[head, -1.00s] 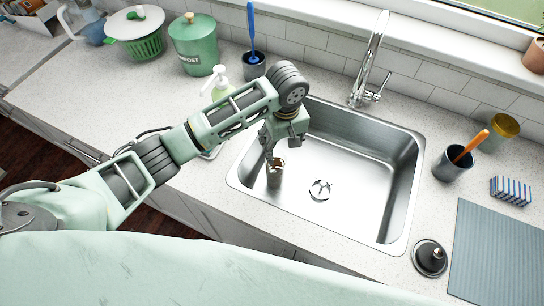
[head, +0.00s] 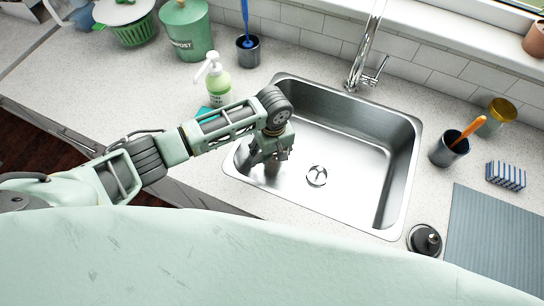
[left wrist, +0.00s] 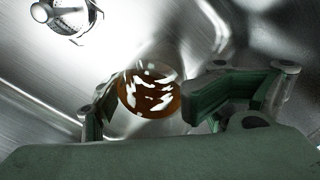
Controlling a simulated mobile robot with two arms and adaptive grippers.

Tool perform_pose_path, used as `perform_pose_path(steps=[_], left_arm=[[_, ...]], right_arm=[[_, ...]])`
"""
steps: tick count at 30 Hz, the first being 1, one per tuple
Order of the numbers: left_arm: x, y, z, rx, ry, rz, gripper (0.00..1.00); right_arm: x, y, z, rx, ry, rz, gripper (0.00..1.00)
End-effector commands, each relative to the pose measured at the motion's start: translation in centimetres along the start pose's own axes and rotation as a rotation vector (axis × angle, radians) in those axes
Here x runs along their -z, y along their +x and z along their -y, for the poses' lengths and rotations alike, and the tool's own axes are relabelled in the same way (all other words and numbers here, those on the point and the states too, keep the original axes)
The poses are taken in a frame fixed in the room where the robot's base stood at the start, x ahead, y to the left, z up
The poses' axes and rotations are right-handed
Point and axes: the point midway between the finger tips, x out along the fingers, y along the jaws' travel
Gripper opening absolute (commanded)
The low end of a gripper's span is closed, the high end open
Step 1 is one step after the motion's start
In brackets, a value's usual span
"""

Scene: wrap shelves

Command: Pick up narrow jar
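The narrow jar (left wrist: 148,93) stands in the sink, seen from above in the left wrist view as a clear glass round with brown contents and white glare. In the head view only a bit of the jar (head: 272,169) shows under my gripper. My left gripper (head: 268,157) is down inside the sink at its left side, over the jar. In the left wrist view its green fingers are spread on either side of the jar, with a gap at the right finger; whether the left finger touches is unclear. My right gripper is not in view.
The steel sink (head: 398,190) has walls close to my left gripper. The drain (head: 316,176) lies right of it. A soap bottle (head: 217,80) stands behind my arm, the faucet (head: 366,50) at the back. A cup with an orange handle (head: 449,150) and a sponge (head: 506,175) stand right.

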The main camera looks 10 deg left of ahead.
Motion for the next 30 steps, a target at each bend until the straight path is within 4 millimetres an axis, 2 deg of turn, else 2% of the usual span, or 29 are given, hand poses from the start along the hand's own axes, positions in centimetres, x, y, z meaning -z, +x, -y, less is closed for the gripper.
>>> perform_pose_path(steps=[3, 10, 26, 30], left_arm=[[-0.06, 0.72, 0.04, 0.001, 0.0, 0.0, 0.65], [-0.05, 0.74, -0.02, -0.001, 0.001, 0.0, 0.63], [-0.02, 0.66, -0.03, -0.001, 0.001, 0.0, 0.17], [0.0, 0.61, -0.07, -0.002, 0.001, -0.001, 0.15]], right_arm=[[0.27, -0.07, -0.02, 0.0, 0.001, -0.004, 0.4], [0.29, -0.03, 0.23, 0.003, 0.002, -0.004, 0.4], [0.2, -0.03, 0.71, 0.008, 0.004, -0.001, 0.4], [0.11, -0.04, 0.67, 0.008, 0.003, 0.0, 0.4]])
